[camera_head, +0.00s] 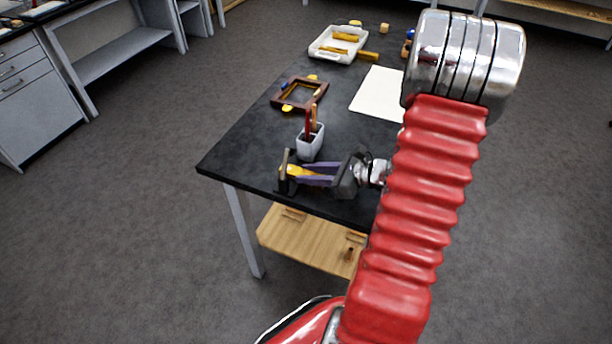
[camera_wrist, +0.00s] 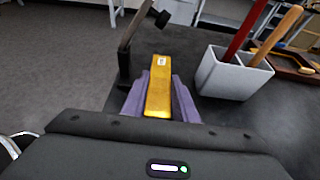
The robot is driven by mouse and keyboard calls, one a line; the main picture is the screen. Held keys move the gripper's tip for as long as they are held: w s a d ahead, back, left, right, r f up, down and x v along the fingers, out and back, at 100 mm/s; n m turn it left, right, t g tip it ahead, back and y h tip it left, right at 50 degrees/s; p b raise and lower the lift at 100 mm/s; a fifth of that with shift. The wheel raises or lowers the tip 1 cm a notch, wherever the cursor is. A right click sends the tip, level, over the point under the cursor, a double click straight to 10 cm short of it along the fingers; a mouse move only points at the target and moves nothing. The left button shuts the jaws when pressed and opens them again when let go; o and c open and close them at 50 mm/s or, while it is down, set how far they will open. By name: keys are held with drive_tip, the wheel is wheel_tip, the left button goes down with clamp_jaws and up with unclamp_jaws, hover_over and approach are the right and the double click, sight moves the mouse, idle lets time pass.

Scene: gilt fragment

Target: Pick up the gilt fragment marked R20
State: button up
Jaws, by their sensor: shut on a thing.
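A gold, bar-shaped gilt fragment (camera_wrist: 158,88) lies between the purple fingers of my gripper (camera_wrist: 159,98) in the wrist view. It has a small pale tag near its far end, too small to read. The fingers are shut on its two long sides. In the head view my gripper (camera_head: 312,175) is over the near left part of the dark table, and the fragment (camera_head: 298,171) shows as a yellow patch at the fingertips. I cannot tell whether it is clear of the tabletop.
A black upright stand (camera_wrist: 124,60) is close on the left of the fragment. A white two-part holder (camera_wrist: 232,76) with red and wooden handles is close on its right. Farther back are a wooden frame (camera_head: 277,101), a white sheet (camera_head: 367,105) and a white tray (camera_head: 318,51) with gold pieces.

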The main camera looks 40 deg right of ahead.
drive_tip(key=shift+r, duration=1.15)
drive_tip(key=shift+s+d+r, duration=0.2)
drive_tip(key=shift+s+r, duration=0.15)
drive_tip(key=shift+r, duration=0.25)
drive_tip(key=s+d, duration=0.3)
drive_tip(key=s, duration=0.2)
drive_tip(key=s+d, duration=0.3)
drive_tip(key=s, duration=0.2)
drive_tip(key=s+d, duration=0.2)
drive_tip(key=s, duration=0.3)
drive_tip(key=shift+d, duration=0.4)
